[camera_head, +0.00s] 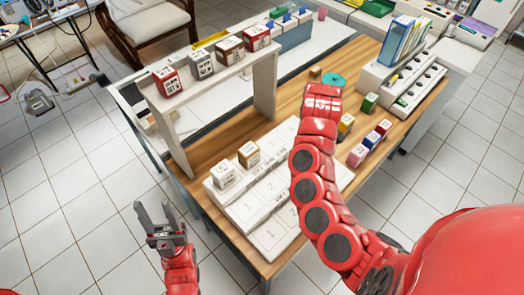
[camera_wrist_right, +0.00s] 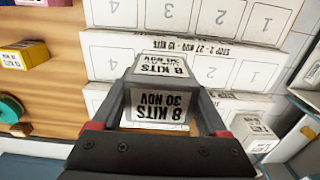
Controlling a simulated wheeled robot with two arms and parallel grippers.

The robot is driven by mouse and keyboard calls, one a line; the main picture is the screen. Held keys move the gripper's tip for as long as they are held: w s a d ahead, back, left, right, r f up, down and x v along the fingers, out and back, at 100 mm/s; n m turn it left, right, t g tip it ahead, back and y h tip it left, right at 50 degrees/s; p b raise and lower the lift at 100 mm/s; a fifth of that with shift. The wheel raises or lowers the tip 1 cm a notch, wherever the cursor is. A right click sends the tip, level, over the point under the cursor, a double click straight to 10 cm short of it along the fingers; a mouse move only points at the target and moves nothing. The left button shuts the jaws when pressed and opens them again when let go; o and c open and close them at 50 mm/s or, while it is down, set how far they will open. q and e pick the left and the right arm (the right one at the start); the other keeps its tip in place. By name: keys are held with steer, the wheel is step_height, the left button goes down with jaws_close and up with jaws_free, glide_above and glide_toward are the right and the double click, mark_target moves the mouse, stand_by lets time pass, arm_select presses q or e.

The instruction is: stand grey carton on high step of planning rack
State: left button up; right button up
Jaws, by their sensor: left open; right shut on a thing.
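My right gripper (camera_wrist_right: 160,74) is shut on a pale grey carton marked "8 KITS 30 NOV" (camera_wrist_right: 158,108). The carton is over the white stepped planning rack (camera_wrist_right: 210,40) in the right wrist view; whether it touches a step cannot be told. In the head view my right arm hides this carton and part of the rack (camera_head: 268,237). A white carton (camera_head: 223,176) and a tan carton (camera_head: 248,154) stand on the rack's far, high step. My left gripper (camera_head: 153,208) is open and empty, off the table's left side.
A raised white shelf (camera_head: 220,78) holds several labelled cartons, including a grey one (camera_head: 201,64). Several coloured cartons, such as a pink one (camera_head: 357,155), stand right of my arm. A teal round item (camera_head: 334,80) and a white organiser (camera_head: 375,75) are farther back.

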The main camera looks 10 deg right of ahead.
steer(key=shift+s+d+f, duration=0.15)
steer(key=shift+s, duration=0.5)
steer(key=w+a+f+b, duration=0.1)
steer(key=w+a, duration=0.3)
steer(key=w, duration=0.2)
steer(key=b, duration=0.4)
glide_above(272, 145)
steer(key=s+d, duration=0.1)
steer(key=shift+s+d+f, duration=0.1)
steer(key=shift+s+f, duration=0.1)
steer(key=shift+f, duration=0.05)
steer(key=shift+w+a, duration=0.65)
steer(key=shift+w, duration=0.1)
step_height(272, 145, down, 3)
steer(key=shift+r+p, duration=0.1)
steer(key=shift+p, duration=1)
steer(key=shift+f, duration=0.6)
steer(key=o, duration=1.3)
